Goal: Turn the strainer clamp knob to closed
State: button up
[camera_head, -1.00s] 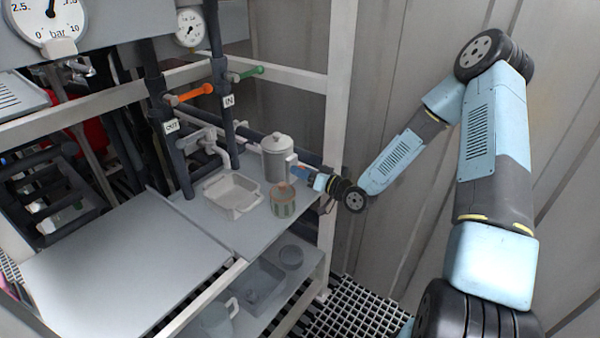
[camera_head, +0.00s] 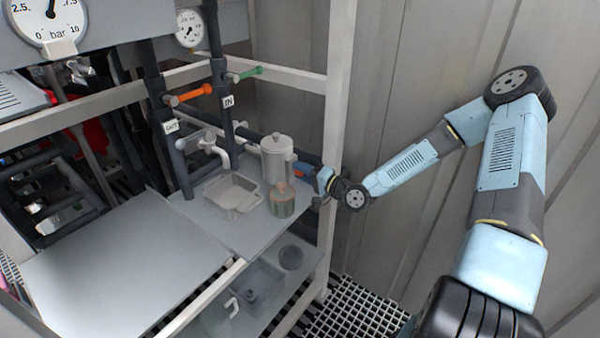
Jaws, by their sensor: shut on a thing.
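The strainer appears to be the grey lidded canister (camera_head: 277,160) standing on the upper shelf beside the white upright post. My gripper (camera_head: 301,170) reaches in from the right and is at the canister's right side. It is shut on a small orange-red part (camera_head: 299,173), which seems to be the clamp knob. The knob is mostly hidden by the blue fingers, and its angle cannot be read at this size.
A greenish jar (camera_head: 283,200) stands just in front of the canister. A square grey basin (camera_head: 233,194) is to its left under a tap. Orange (camera_head: 190,95) and green (camera_head: 246,73) valve handles are above. The white frame post (camera_head: 337,110) stands close to my wrist.

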jog(key=shift+w+d+f+m, duration=0.15)
jog(key=shift+d+f+m, duration=0.1)
jog(key=shift+m, duration=0.25)
jog(key=o, duration=0.8)
jog(key=shift+o, duration=1.2)
jog(key=shift+a+r, duration=0.15)
jog(key=v, duration=1.4)
jog(key=shift+a, duration=0.1)
